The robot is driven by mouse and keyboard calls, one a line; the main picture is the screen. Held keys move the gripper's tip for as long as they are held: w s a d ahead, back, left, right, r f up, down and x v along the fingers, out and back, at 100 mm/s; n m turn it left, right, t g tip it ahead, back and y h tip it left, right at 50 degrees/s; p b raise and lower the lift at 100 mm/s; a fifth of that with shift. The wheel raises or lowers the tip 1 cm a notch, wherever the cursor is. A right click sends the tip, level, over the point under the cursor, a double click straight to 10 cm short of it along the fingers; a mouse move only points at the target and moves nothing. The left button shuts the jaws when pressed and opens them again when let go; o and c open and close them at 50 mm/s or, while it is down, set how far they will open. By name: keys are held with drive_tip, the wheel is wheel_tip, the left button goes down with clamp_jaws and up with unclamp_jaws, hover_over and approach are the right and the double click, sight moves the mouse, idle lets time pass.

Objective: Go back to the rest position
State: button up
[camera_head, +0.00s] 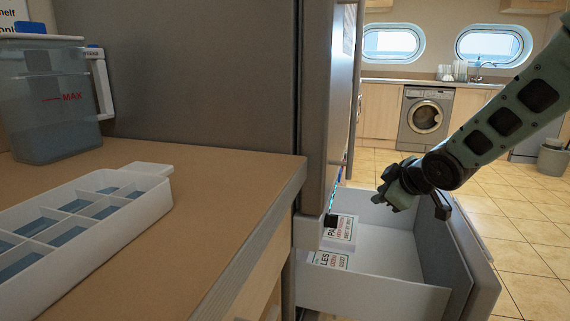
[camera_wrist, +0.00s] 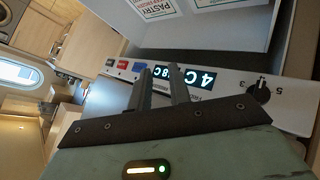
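My gripper (camera_head: 412,192) is above the open drawer at the right of the head view, with my arm reaching in from the upper right. In the wrist view its two fingers (camera_wrist: 162,78) stand apart with a gap between them and nothing held. A control panel (camera_wrist: 215,85) with a lit display and a black knob (camera_wrist: 260,92) lies beyond the fingers. The knob also shows in the head view (camera_head: 331,220). I cannot tell whether the fingers touch the panel.
The pulled-out drawer (camera_head: 475,262) holds labelled white boxes (camera_head: 340,232). A wooden counter (camera_head: 215,185) fills the left, with a white ice tray (camera_head: 150,205) and a water jug (camera_head: 55,105). A washing machine (camera_head: 425,118) stands far back. Tiled floor (camera_head: 535,225) is clear at right.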

drive_tip(key=s+a+f+m+g, duration=0.15)
drive_tip(key=s+a, duration=0.25)
drive_tip(key=s, duration=0.5)
drive_tip(key=s+a+f+m+g, duration=0.1)
drive_tip(key=s+a+g, duration=0.2)
drive_tip(key=s+a, duration=0.35)
drive_tip(key=s+d+f+m+g+h, duration=0.15)
drive_tip(key=s+g, duration=0.35)
drive_tip(key=s, duration=1.7)
wheel_tip(320, 180, up, 28)
drive_tip(key=p, duration=2.8)
drive_tip(key=shift+h+p, duration=0.4)
drive_tip(key=shift+h, duration=0.05)
